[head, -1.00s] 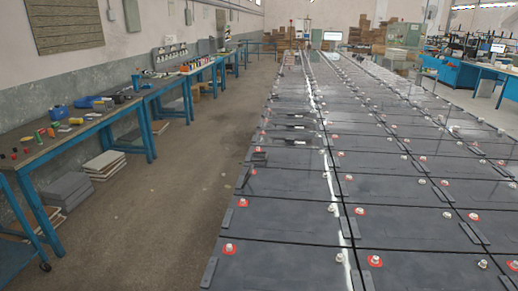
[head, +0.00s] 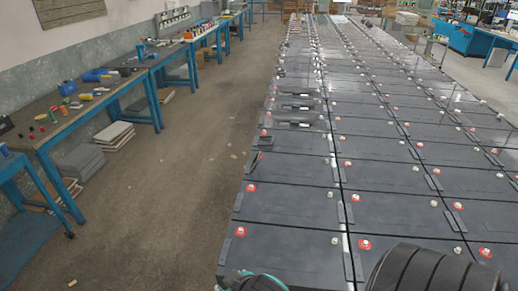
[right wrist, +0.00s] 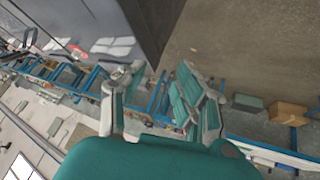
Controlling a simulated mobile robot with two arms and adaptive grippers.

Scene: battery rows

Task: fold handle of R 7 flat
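Rows of flat black batteries (head: 285,205) with red and white terminals fill the right half of the head view. Dark handles lie along their short edges, such as one by the left column (head: 236,203). Several small dark parts stand out farther back at the left edge, one of them here (head: 266,141); I cannot tell whether they are raised handles. No label is readable, so I cannot tell which battery is R 7. My right gripper (right wrist: 160,98) is open and empty in the right wrist view, its two teal-grey fingers apart. My left gripper cannot be made out.
Blue workbenches (head: 82,112) with tools line the left wall. The concrete floor (head: 180,210) between them and the batteries is mostly clear. Stacked grey and white panels (head: 114,133) lie under a bench. A teal part and a dark ribbed part of mine show at the bottom edge.

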